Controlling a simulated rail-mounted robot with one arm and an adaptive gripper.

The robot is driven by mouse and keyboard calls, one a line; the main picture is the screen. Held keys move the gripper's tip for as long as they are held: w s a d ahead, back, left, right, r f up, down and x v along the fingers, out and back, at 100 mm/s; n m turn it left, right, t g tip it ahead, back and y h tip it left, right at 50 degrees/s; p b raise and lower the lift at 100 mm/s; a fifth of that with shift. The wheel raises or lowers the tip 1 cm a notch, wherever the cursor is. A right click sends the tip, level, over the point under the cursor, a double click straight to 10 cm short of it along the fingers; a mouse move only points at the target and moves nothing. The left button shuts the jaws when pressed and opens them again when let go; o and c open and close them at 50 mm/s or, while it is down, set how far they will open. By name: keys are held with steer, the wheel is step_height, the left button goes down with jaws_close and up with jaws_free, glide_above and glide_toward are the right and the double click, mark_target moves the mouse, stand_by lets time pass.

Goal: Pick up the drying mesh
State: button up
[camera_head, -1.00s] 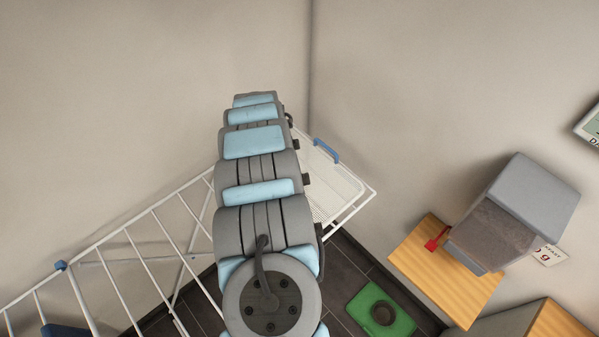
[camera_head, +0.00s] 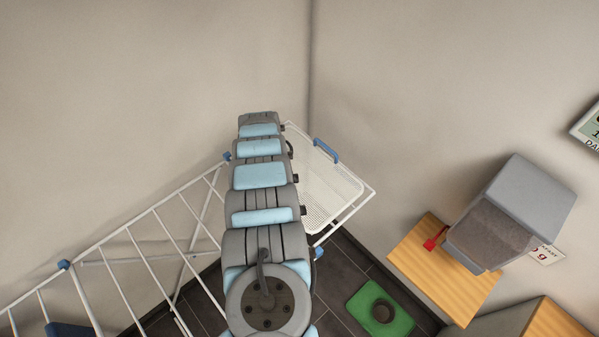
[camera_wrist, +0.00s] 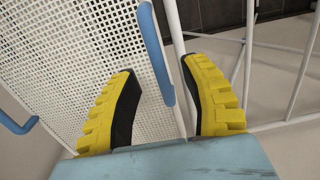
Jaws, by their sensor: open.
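The drying mesh (camera_head: 328,188) is a white perforated panel with blue handles. It lies on the far end of the white drying rack (camera_head: 150,262), partly hidden behind my arm in the head view. In the wrist view the mesh (camera_wrist: 75,50) fills the left side. One blue handle (camera_wrist: 156,50) runs along its edge, between the fingers of my gripper (camera_wrist: 160,68). The yellow and black fingers are open, one on each side of the handle, with a gap on both sides. A second blue handle (camera_wrist: 17,123) shows at the left edge. My gripper is hidden in the head view.
A white rack bar (camera_wrist: 178,60) runs close beside the handle, also between the fingers. Walls stand close behind the rack. A wooden shelf with a grey bin (camera_head: 520,215) is at right. A green mat (camera_head: 380,310) lies on the dark floor.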

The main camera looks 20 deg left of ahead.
steer(key=shift+f, duration=1.3)
jaws_close()
